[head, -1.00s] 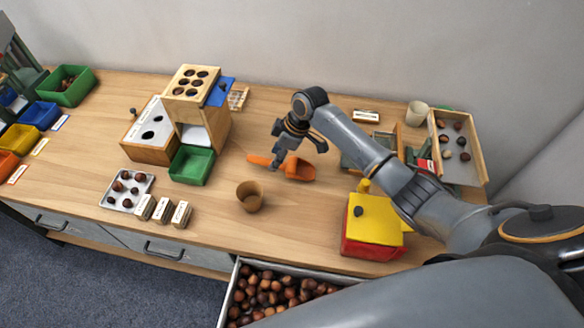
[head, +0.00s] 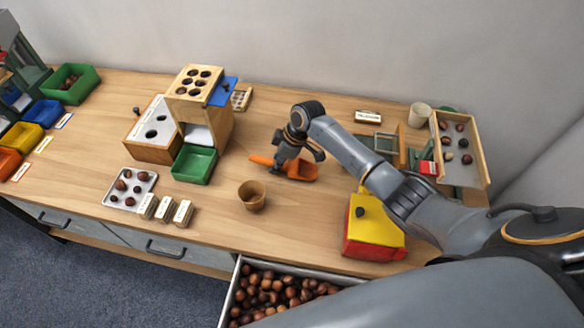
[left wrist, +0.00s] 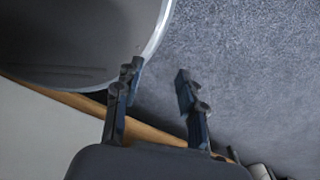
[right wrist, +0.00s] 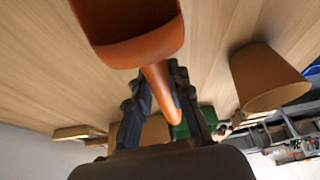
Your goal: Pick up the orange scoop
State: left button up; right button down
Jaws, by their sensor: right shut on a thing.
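The orange scoop (head: 304,171) is near the middle of the table, its handle pointing left and its bowl right. My right gripper (head: 280,164) is down at the scoop and shut on its handle. In the right wrist view the scoop (right wrist: 140,48) has its handle between the fingers of my right gripper (right wrist: 158,78), with the bowl beyond them. I cannot tell whether the scoop touches the table or is slightly above it. My left gripper (left wrist: 158,82) is open and empty, above the floor; it is outside the head view.
A brown cup (head: 252,196) stands in front of the scoop, and a green bin (head: 194,165) is to its left. A red and yellow box (head: 374,230) stands at the right, under my arm. A drawer of chestnuts (head: 234,290) is open at the front.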

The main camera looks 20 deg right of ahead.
jog(key=shift+r, duration=0.55)
jog(key=s+a+r+b, duration=0.1)
jog(key=s+a+r, duration=0.5)
jog(key=s+r, duration=0.6)
jog(key=shift+s+a, duration=0.15)
jog(key=shift+s, duration=0.15)
jog(key=shift+f, duration=0.1)
